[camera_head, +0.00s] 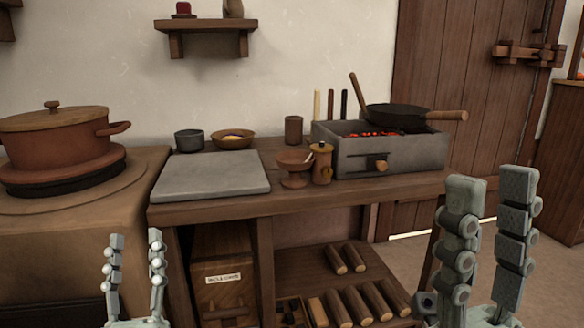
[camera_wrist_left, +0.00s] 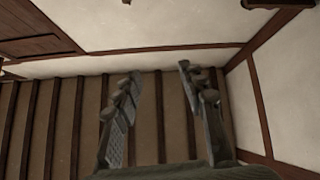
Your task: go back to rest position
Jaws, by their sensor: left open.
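My left gripper (camera_head: 134,243) is at the lower left of the head view, pointing up, with its fingers apart and nothing between them. It also shows in the left wrist view (camera_wrist_left: 158,75), open and empty against the wall and ceiling. My right gripper (camera_head: 491,182) is at the lower right of the head view, also pointing up. Its fingers stand apart with a gap between them and hold nothing. Both grippers appear in front of the wooden counter (camera_head: 300,203), and neither visibly touches anything.
A stone slab (camera_head: 211,176), small bowls and a charcoal brazier (camera_head: 390,153) with a pan (camera_head: 398,115) stand on the counter. A large lidded pot (camera_head: 55,132) sits on the stove at left. Logs (camera_head: 352,300) lie on the low shelf. A wooden door (camera_head: 460,90) is behind at right.

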